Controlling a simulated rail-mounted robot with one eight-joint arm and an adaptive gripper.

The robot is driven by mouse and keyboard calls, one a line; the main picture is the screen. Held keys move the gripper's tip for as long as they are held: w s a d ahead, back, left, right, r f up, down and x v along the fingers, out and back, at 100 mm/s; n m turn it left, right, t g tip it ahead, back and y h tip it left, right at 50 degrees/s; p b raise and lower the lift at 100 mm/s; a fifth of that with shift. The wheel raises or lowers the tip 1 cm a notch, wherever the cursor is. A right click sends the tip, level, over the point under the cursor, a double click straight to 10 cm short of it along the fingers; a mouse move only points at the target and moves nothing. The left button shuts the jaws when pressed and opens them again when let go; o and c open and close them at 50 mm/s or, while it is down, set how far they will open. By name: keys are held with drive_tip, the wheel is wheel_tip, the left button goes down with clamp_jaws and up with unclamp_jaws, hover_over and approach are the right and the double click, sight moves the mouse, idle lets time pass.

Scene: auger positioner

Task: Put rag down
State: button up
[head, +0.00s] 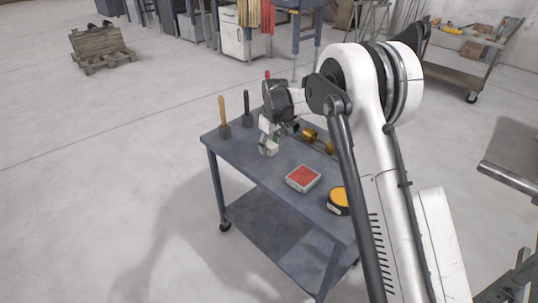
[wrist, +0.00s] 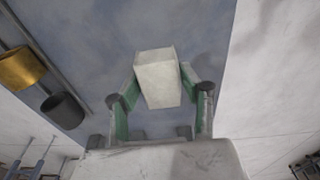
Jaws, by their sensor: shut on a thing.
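My gripper (wrist: 158,100) is shut on a pale, block-shaped piece, the rag (wrist: 157,76), with a green-padded finger on each side. In the head view my gripper (head: 267,141) points down over the far left part of the blue-grey cart top (head: 250,163), with the rag (head: 270,148) at its tip. In the wrist view the cart top (wrist: 110,30) lies beyond the rag. I cannot tell whether the rag touches it.
A wooden-handled brush (head: 222,112) and a black-handled one (head: 247,108) stand at the cart's far left. Brass parts (head: 309,134) sit by a rail at the far side. A red-topped box (head: 303,178) and a yellow-topped round tin (head: 338,200) stand nearer. Bare surface lies between.

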sight(269, 159)
drive_tip(key=shift+f, duration=2)
drive_tip(key=shift+f+b, duration=0.2)
drive_tip(key=shift+b, duration=0.2)
drive_tip(key=o, duration=1.2)
drive_tip(key=r, duration=0.4)
drive_tip(key=d+r+p, duration=0.1)
drive_tip(key=r, duration=0.3)
drive_tip(key=s+r, duration=0.1)
drive_tip(key=r, duration=0.3)
drive_tip(key=shift+d+r+p, duration=0.15)
drive_tip(key=shift+r+p, duration=0.1)
drive_tip(key=shift+p, duration=0.05)
